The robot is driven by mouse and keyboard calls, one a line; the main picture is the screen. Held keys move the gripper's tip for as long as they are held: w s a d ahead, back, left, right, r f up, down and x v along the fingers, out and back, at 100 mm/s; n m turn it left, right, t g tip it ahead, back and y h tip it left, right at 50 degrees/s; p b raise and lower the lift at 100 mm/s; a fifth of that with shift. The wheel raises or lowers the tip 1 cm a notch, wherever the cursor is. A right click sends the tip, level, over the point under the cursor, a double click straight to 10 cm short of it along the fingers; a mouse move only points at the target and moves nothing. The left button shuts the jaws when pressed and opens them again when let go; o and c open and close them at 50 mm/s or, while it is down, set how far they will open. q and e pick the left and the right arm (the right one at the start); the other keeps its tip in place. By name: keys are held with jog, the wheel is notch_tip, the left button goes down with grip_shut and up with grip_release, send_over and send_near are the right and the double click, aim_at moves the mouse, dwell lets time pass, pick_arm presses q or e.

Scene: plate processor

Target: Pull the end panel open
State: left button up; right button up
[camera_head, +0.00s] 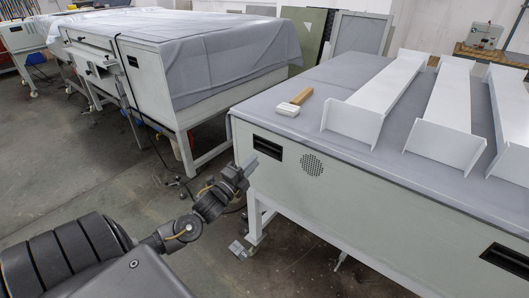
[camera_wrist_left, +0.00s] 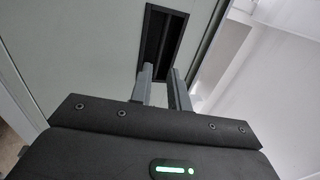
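The pale end panel (camera_head: 380,210) of the grey-topped machine faces me and looks closed. It has a dark recessed handle slot (camera_head: 268,148) near its left end and a round patch of small holes beside it. My left gripper (camera_head: 249,163) is just left of this slot. In the left wrist view the panel (camera_wrist_left: 85,40) fills the upper left, and the dark slot (camera_wrist_left: 163,38) lies straight ahead of my left gripper (camera_wrist_left: 162,78). Its two fingers are apart with nothing between them, their tips at the slot's near end. I cannot tell whether they touch. My right gripper is not in view.
A second dark slot (camera_head: 507,260) is at the panel's right end. A brush with a wooden handle (camera_head: 289,108) and long white channel pieces (camera_head: 448,120) lie on the machine's top. A cloth-covered machine (camera_head: 150,85) stands at left. Open floor (camera_head: 90,170) lies between.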

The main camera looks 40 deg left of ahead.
aim_at(265, 151)
pick_arm(q)
jog(key=w, duration=0.3)
jog(key=w+r, duration=0.1)
jog(key=w, duration=0.2)
jog(key=shift+w+r, duration=0.15)
jog(key=shift+w, duration=0.25)
grip_shut()
